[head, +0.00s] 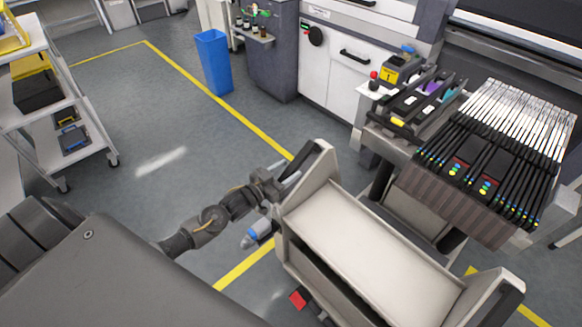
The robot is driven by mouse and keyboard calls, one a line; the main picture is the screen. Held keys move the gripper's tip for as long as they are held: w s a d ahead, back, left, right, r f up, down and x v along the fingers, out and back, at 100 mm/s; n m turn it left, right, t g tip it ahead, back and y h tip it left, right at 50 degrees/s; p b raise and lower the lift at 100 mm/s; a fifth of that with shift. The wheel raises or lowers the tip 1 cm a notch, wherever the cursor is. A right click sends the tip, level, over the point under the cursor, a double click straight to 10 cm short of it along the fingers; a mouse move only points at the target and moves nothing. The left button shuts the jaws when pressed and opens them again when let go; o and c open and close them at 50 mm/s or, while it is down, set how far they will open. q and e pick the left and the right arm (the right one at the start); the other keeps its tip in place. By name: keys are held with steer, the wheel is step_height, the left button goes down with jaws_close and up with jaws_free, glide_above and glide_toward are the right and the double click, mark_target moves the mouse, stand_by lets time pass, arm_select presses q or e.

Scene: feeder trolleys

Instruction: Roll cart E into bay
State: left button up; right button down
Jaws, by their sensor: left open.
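A beige-topped cart (370,245) with raised end posts stands in front of me at the lower right; I see no letter on it. A bank of several slim black feeders (490,150) with coloured ends sits just beyond it; I cannot tell whether it belongs to this cart. My left gripper (283,184) is open beside the cart's left end post (308,178); contact cannot be told. Yellow floor lines (247,265) run up to and under the cart. No bay label is readable. My right gripper is out of view.
A blue bin (214,62) stands near the grey and white machine cabinets (330,60). A shelf trolley (90,125) with boxes is at the left. The grey floor (150,110) between the trolley and the yellow line is clear.

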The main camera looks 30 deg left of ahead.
arm_select(q)
steer(key=shift+x, duration=0.95)
jaws_close()
